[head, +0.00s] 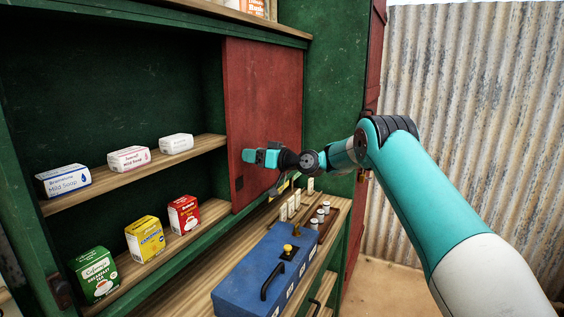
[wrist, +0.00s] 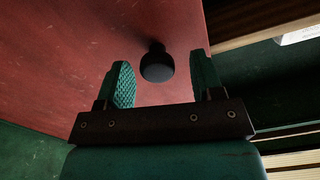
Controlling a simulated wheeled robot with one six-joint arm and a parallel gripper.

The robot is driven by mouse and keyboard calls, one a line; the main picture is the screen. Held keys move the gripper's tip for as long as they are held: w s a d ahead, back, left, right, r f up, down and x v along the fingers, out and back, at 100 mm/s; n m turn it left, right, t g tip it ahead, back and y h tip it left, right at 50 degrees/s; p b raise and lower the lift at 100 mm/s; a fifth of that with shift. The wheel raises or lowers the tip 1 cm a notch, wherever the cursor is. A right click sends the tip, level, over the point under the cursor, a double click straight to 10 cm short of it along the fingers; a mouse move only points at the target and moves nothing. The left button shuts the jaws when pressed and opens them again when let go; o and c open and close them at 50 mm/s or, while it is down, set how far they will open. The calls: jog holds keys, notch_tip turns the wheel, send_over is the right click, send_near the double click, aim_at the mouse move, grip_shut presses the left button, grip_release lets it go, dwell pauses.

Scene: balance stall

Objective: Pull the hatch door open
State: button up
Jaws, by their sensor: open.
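The red hatch door (head: 265,100) covers the right part of the green cabinet's front. It also fills much of the wrist view (wrist: 90,45), where its edge runs down the right side. A round black knob (wrist: 157,66) stands out from the door near that edge. My gripper (head: 250,156) is in front of the door in the head view and hides the knob there. In the wrist view my gripper (wrist: 160,80) is open, with one finger on each side of the knob. A gap shows between each finger and the knob.
Soap boxes (head: 129,159) stand on the upper shelf and tea boxes (head: 145,238) on the lower one, left of the door. A blue case (head: 260,270) with a black handle sits on the counter below my arm. A corrugated wall (head: 480,130) is at right.

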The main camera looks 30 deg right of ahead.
jog(key=b+v, duration=0.6)
jog(key=v, duration=1)
jog(key=s+a+n+g+h, duration=0.1)
jog(key=s+a+g, duration=0.3)
jog(key=s+a, duration=0.55)
jog(key=s+a+n+g, duration=0.1)
jog(key=s+a+g, duration=0.35)
jog(key=a, duration=0.95)
jog(key=s+a+f+g+h, duration=0.1)
jog(key=s+f+g+h, duration=0.1)
jog(key=s, duration=1.1)
jog(key=s+a+f+g+h, duration=0.1)
jog(key=s+f+g+h, duration=0.2)
jog(key=s, duration=1)
jog(key=shift+f+g, duration=0.55)
jog(key=shift+f, duration=0.3)
